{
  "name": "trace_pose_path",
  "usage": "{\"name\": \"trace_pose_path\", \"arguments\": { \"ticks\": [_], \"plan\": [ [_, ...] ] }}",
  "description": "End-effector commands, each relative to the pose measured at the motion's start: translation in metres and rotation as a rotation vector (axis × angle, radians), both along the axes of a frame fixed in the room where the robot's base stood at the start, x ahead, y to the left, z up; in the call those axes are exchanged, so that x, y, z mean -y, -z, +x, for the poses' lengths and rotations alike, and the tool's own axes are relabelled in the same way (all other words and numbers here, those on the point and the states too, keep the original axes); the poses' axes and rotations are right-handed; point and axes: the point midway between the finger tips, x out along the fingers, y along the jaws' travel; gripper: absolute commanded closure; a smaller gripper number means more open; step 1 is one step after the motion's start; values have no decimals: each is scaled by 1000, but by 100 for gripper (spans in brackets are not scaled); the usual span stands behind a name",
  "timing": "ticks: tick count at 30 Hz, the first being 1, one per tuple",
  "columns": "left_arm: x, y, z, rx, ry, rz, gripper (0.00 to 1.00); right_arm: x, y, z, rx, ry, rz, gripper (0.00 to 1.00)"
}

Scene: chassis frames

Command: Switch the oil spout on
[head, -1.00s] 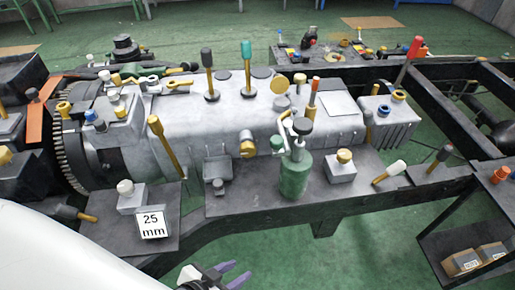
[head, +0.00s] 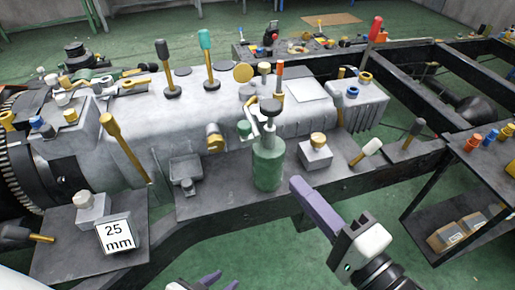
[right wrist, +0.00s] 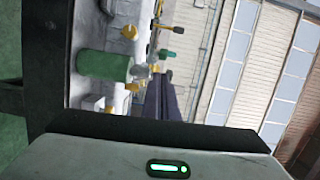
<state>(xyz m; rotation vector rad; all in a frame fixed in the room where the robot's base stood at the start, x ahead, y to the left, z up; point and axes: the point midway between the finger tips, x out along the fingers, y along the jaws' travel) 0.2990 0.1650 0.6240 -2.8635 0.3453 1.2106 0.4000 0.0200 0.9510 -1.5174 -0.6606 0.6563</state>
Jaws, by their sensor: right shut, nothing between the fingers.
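The green oil can with its spout (head: 268,163) stands upright on the dark front plate of the chassis. It has a dark round knob on top and a pale curved pipe beside the knob. It also shows sideways in the right wrist view (right wrist: 105,66). My right gripper (head: 298,188) is shut and empty, just right of the can's base in the head view, with its purple fingers pointing up-left. Its fingers also show in the right wrist view (right wrist: 160,90). Contact with the can is not clear. My left gripper (head: 218,278) is at the bottom edge, its fingers apart and empty, partly cut off.
A grey block with a yellow knob (head: 316,155) stands right of the can. A white-tipped lever (head: 366,152) is further right. A dark shelf cart (head: 450,205) is at the right. Green floor lies in front.

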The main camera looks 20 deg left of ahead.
Motion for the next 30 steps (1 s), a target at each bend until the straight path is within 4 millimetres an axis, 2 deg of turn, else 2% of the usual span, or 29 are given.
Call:
{"name": "trace_pose_path", "arguments": {
  "ticks": [4,12,16,20,30],
  "plan": [
    [1,0,1,3,0,-1,68,-5,-8,-4,-22,-21,44,100],
    [1,0,-1,2,1,-3,68,-5,-8,-3,-22,-19,43,100],
    [1,-1,-1,-1,0,-3,68,-11,-8,3,-22,-18,45,100],
    [1,-2,-2,-1,-1,-3,68,-27,-10,17,-20,-18,45,100],
    [-1,-2,-3,-6,-6,-1,68,-82,-9,64,-21,-19,42,100]
  ]
}}
